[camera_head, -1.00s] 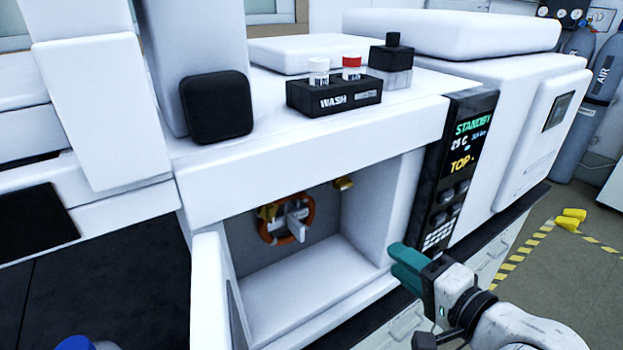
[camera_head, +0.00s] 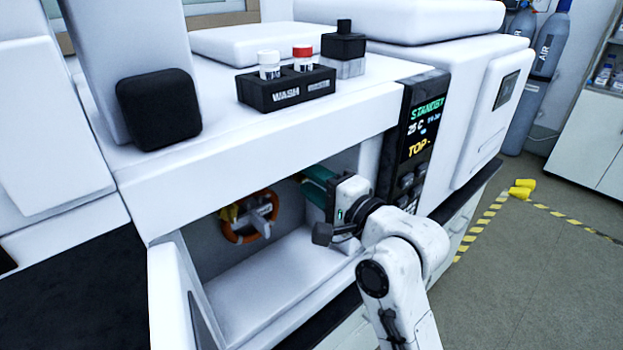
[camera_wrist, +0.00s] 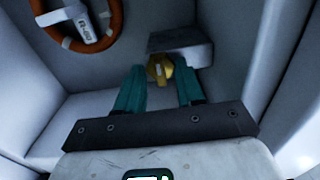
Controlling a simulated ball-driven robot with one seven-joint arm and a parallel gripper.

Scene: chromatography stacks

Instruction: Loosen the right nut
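The right nut (camera_wrist: 159,69) is a small brass-coloured knob under a grey block (camera_wrist: 180,45) on the oven's back wall. In the wrist view it shows between and just beyond my fingertips. My gripper (camera_wrist: 160,76) has green fingers, spread apart with one on each side of the nut; I see no contact. In the head view my gripper (camera_head: 315,188) is inside the open oven at its right, and it hides the right nut. The left nut (camera_head: 229,213) is brass-coloured beside the orange column ring (camera_head: 249,217).
The oven door (camera_head: 178,290) stands open at the left. The oven's right wall (camera_wrist: 242,50) is close to my gripper. The oven floor (camera_head: 262,285) is clear. The display panel (camera_head: 420,130) reads STANDBY. A wash rack (camera_head: 285,96) with vials stands on top.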

